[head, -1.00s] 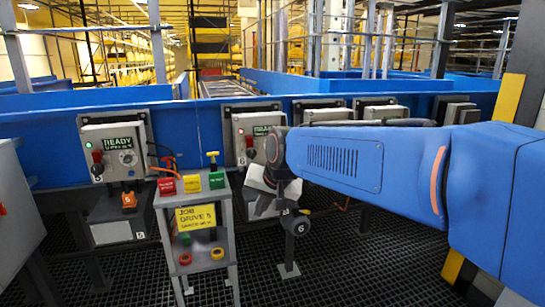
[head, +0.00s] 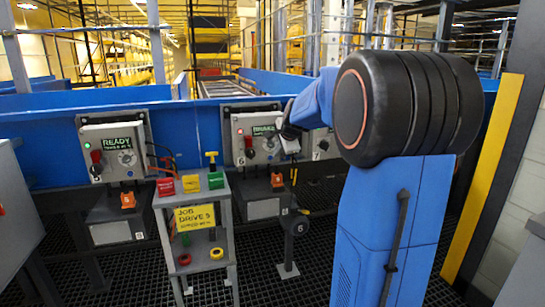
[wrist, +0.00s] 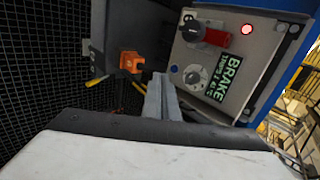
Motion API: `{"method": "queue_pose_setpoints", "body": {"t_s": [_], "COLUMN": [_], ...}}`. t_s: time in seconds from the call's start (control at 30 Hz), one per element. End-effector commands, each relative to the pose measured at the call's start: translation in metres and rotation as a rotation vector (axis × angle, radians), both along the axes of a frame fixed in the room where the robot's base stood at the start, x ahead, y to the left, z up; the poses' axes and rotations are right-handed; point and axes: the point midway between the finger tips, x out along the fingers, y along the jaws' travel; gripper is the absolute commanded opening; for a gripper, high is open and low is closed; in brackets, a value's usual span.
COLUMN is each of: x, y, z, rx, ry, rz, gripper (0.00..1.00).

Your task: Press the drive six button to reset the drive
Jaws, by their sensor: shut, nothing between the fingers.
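The drive six box (head: 240,160) is a pale grey panel marked 6 on the blue conveyor side. It has a green-lettered BRAKE display (head: 264,130), a red handle (head: 249,142) and a grey round control (head: 273,143). In the wrist view, the panel shows the BRAKE display (wrist: 226,76), the red handle (wrist: 215,37), a pale round control (wrist: 193,76) and a lit red round light or button (wrist: 246,29). My gripper (wrist: 162,90) is shut and empty, its tips below the panel in the picture. In the head view, my gripper (head: 291,141) is at the panel's right edge; contact cannot be judged.
An orange part (wrist: 131,61) sits on the dark unit beside the panel. A READY box (head: 115,150) is at left, and the box marked 7 (head: 321,146) is partly behind my arm. A grey stand (head: 229,215) with coloured blocks and a yellow JOB DRIVE sign (head: 195,216) stands in front.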

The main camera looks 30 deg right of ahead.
Motion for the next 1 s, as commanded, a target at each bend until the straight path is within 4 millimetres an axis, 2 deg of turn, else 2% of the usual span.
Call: {"method": "queue_pose_setpoints", "body": {"t_s": [0.1,0.2,0.67,1.0], "x": [0.009,0.012,0.016,0.051], "y": [-0.017,-0.022,-0.024,-0.034], "z": [-0.001,-0.001,-0.004,-0.039], "rx": [0.024,0.035,0.037,0.037], "ry": [-0.019,-0.027,-0.027,-0.025], "rz": [-0.046,-0.062,-0.065,-0.064], "gripper": [0.00,0.00,0.00,0.00]}}
